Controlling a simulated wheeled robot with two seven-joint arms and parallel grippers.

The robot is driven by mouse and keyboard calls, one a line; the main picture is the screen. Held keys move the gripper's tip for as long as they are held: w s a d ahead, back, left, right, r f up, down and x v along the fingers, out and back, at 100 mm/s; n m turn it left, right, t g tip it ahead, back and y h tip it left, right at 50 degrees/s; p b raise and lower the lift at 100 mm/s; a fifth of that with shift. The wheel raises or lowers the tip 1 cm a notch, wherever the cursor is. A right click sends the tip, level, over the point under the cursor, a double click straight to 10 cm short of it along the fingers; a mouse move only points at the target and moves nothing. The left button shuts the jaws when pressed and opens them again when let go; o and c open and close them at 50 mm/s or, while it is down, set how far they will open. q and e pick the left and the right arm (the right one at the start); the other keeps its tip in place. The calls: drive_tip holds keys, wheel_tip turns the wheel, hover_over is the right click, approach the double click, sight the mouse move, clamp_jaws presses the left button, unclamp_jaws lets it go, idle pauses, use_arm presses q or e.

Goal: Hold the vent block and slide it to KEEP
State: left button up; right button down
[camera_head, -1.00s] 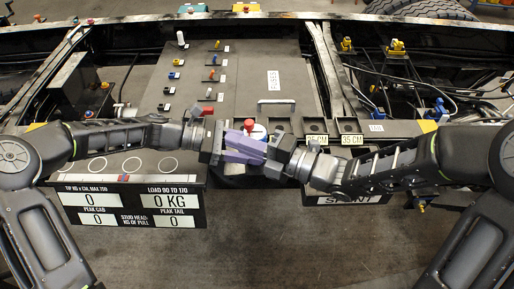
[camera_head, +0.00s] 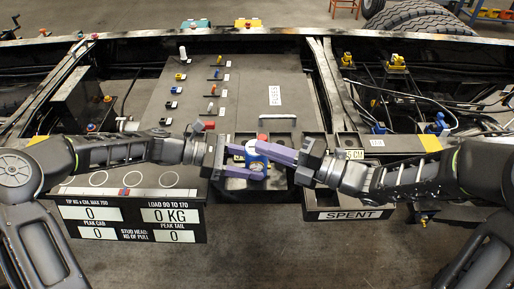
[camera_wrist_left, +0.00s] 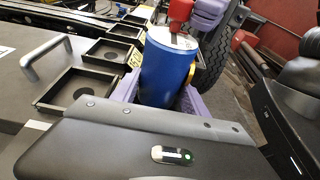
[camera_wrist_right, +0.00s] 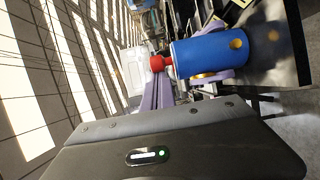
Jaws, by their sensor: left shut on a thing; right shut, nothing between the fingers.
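A blue cylinder (camera_head: 257,163) with a pale top and a red knob (camera_head: 262,138) is upright at the front edge of the deck. No label names it as the vent block. My left gripper (camera_head: 262,166) is shut on it, with purple fingers on either side of its body. The cylinder (camera_wrist_left: 167,72) and its knob (camera_wrist_left: 180,12) are large in the left wrist view. My right gripper (camera_head: 260,149) is shut and empty, its purple fingertips close beside the knob; I cannot tell if they touch. The right wrist view shows the cylinder (camera_wrist_right: 210,52) too. No KEEP label is readable.
A SPENT sign (camera_head: 350,215) hangs at front right. A weight readout board (camera_head: 132,220) hangs at front left. Open square trays (camera_wrist_left: 78,92) and a metal handle (camera_wrist_left: 46,57) lie beside the cylinder. Small coloured plugs stand along the grey panel (camera_head: 245,95).

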idle(0.3)
drive_tip(key=s+a, duration=0.3)
drive_tip(key=shift+a, duration=0.1)
drive_tip(key=v, duration=1)
drive_tip(key=shift+w, duration=0.1)
drive_tip(key=shift+r, duration=3)
use_arm(q)
drive_tip(key=o, duration=1.1)
drive_tip(key=shift+c, duration=0.2)
